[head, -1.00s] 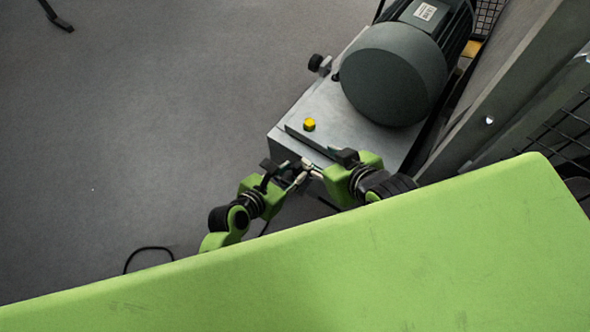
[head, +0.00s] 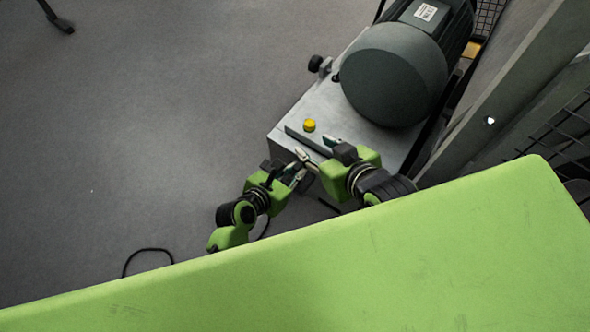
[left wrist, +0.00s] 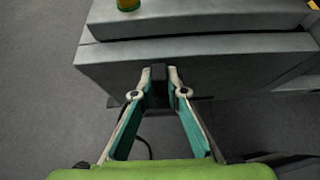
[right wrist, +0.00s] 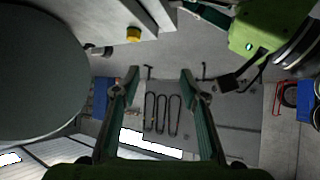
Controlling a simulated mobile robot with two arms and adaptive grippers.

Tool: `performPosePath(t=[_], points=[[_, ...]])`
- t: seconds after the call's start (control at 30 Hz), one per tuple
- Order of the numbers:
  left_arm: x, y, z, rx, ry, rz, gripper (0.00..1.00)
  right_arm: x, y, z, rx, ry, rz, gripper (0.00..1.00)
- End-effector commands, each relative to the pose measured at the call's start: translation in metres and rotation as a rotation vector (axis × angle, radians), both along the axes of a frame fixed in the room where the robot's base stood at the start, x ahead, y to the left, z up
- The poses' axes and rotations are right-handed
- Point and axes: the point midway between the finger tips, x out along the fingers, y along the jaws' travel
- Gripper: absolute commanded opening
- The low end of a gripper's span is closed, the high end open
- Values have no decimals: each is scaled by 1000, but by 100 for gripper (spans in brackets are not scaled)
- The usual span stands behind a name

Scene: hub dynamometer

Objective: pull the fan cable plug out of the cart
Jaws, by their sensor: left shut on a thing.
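The cart (head: 283,150) is a grey metal box; its front face (left wrist: 215,68) fills the upper left wrist view. The dark fan cable plug (left wrist: 159,86) is at that face, between the fingertips of my left gripper (left wrist: 159,74), which is shut on it. A dark cable (left wrist: 146,138) hangs below. I cannot tell how deep the plug sits. My left gripper also shows at the cart's near edge in the head view (head: 298,170), where the plug is hidden. My right gripper (right wrist: 159,76) is open and empty; in the head view it is close above the left one (head: 316,148).
A large dark motor (head: 395,75) stands on the cart, with a yellow button (head: 309,125) and a black knob (head: 316,63) nearby. A grey frame post (head: 490,100) is on the right.

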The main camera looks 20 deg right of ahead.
Motion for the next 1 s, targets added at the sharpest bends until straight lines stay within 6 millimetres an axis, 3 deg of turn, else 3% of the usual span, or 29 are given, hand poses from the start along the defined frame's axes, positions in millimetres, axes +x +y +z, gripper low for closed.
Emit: performPosePath(t=[1.0], points=[[0,0,3,0,0,0,0,-13,-5,-12,-16,74,-6,40]])
